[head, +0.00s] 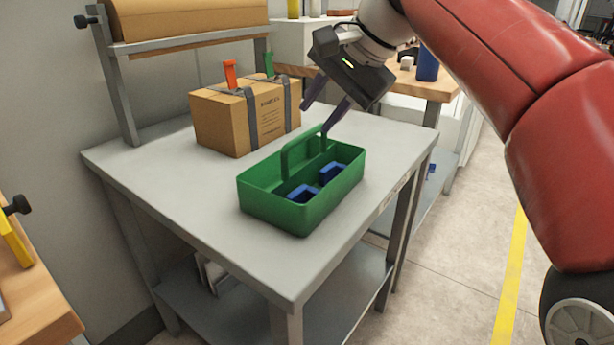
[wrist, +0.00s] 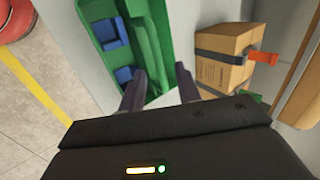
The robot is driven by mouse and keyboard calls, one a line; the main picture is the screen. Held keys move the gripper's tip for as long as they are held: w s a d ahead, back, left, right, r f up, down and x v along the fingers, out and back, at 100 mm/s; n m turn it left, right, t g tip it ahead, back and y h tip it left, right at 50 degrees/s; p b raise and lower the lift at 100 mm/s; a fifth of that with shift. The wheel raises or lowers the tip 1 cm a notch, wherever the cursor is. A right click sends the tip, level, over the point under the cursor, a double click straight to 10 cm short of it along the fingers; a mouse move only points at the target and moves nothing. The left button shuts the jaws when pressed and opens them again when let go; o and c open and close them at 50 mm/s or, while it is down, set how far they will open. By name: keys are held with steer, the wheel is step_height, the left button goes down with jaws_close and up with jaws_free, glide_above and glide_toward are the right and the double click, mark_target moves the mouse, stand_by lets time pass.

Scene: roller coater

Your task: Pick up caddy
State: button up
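The green caddy (head: 290,213) stands upright on the grey table, with an arched handle (head: 287,152) across its middle and blue items (head: 331,173) inside. In the wrist view the caddy (wrist: 158,45) is at upper centre, with its blue items (wrist: 112,33) to the left. My gripper (head: 323,117) is open, above and just behind the caddy's far right end. Its two dark fingers are spread with nothing held between them. In the wrist view the fingertips (wrist: 160,82) are apart near the caddy's edge; I cannot tell their exact height above it.
A strapped cardboard box (head: 245,115) with an orange tag stands behind the caddy to the left. The grey table (head: 170,170) is clear in front and left of the caddy. A roll holder (head: 185,40) rises at the back. A wooden bench with a blue cup (head: 427,64) is behind right.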

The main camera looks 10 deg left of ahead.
mark_target(306, 135)
steer(key=b+x, duration=0.1)
steer(key=x, duration=0.6)
steer(key=shift+d+f, duration=0.1)
steer(key=shift+d, duration=0.05)
jaws_close()
